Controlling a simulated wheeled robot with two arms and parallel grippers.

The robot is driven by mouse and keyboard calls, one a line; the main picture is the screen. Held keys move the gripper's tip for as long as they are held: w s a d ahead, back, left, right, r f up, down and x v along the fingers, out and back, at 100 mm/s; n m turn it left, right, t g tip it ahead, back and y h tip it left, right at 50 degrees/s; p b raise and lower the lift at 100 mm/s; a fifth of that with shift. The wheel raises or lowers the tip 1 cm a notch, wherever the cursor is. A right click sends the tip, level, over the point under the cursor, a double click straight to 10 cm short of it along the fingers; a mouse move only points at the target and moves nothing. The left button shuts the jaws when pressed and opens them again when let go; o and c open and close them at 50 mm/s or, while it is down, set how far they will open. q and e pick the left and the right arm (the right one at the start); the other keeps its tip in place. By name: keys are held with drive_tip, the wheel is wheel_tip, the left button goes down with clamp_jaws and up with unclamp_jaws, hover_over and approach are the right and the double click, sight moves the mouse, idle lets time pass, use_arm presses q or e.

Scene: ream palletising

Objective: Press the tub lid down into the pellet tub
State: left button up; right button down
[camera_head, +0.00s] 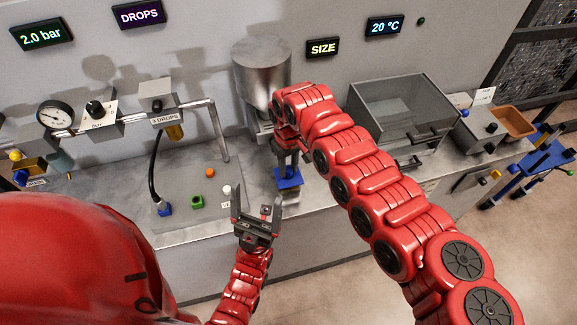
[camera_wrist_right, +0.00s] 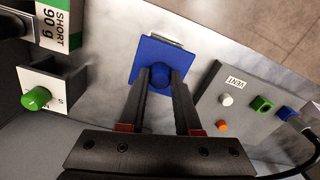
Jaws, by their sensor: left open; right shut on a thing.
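The tub lid is a blue square plate with a round blue knob; it shows in the head view (camera_head: 289,182) and in the right wrist view (camera_wrist_right: 150,50). My right gripper (camera_wrist_right: 160,76) is shut on the knob, with a fingertip on each side; in the head view it points down at the lid from above. A pale metal edge, perhaps the pellet tub (camera_wrist_right: 168,40), shows beyond the lid. The lid hides most of what is under it, so I cannot tell how far it sits in. My left gripper (camera_head: 256,207) is open and empty, lower left of the lid.
A plate (camera_wrist_right: 242,108) marked VENT, with small blue, green, orange and white pieces, lies beside the lid. A metal cylinder (camera_head: 262,68) stands behind my right gripper. A clear-sided box (camera_head: 395,105) is to the right. The counter's front edge is close to the lid.

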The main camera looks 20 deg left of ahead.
drive_tip(key=shift+f+b, duration=0.6)
drive_tip(key=shift+f, duration=0.45)
drive_tip(key=c, duration=0.5)
unclamp_jaws()
drive_tip(key=shift+r, duration=0.2)
drive_tip(key=shift+c, duration=0.3)
drive_tip(key=shift+r, duration=0.35)
drive_tip(key=shift+r, duration=0.5)
drive_tip(key=shift+r, duration=0.1)
drive_tip(key=shift+r, duration=0.4)
